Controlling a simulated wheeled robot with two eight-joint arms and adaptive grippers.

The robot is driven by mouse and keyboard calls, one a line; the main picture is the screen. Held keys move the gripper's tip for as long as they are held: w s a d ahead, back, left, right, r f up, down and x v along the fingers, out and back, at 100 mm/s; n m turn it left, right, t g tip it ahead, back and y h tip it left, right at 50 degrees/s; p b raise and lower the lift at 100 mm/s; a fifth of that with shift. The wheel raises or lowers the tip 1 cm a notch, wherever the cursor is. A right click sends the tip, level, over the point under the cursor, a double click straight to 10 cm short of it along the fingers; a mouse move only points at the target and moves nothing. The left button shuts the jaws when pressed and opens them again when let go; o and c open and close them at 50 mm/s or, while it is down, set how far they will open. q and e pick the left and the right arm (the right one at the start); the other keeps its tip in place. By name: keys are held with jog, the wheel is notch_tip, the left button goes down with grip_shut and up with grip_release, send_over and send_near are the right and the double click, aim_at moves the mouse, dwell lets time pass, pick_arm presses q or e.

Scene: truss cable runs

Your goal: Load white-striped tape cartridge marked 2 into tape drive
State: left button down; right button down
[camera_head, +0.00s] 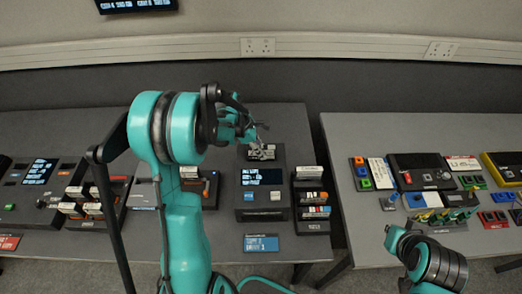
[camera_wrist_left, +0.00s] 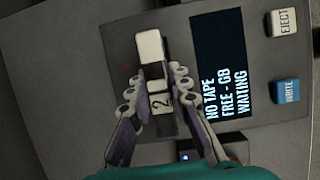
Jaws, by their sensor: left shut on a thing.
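The tape drive (camera_head: 262,205) is a dark box near the right end of the left table. Its screen (camera_wrist_left: 220,65) reads NO TAPE, FREE - GB, WAITING in the left wrist view. My left gripper (camera_head: 258,143) is over the back of the drive. In the left wrist view it is shut on the tape cartridge (camera_wrist_left: 161,101), which has a white label marked 2 and a pale end block (camera_wrist_left: 150,48). The fingers hold it from both sides, over the drive's top beside the screen. The slot is hidden.
A rack of cartridges (camera_head: 312,212) stands right of the drive. More cartridges (camera_head: 75,208) and devices fill the left side. An EJECT button (camera_wrist_left: 284,20) and a blue WRITE button (camera_wrist_left: 286,92) sit beside the screen. A gap separates the right table (camera_head: 350,210), which holds other equipment.

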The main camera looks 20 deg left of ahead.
pick_arm(q)
jog(key=shift+f+b, duration=0.65)
jog(key=shift+f, duration=0.1)
dwell(0.3)
jog(key=c, duration=1)
grip_release()
jog(key=shift+r, duration=0.1)
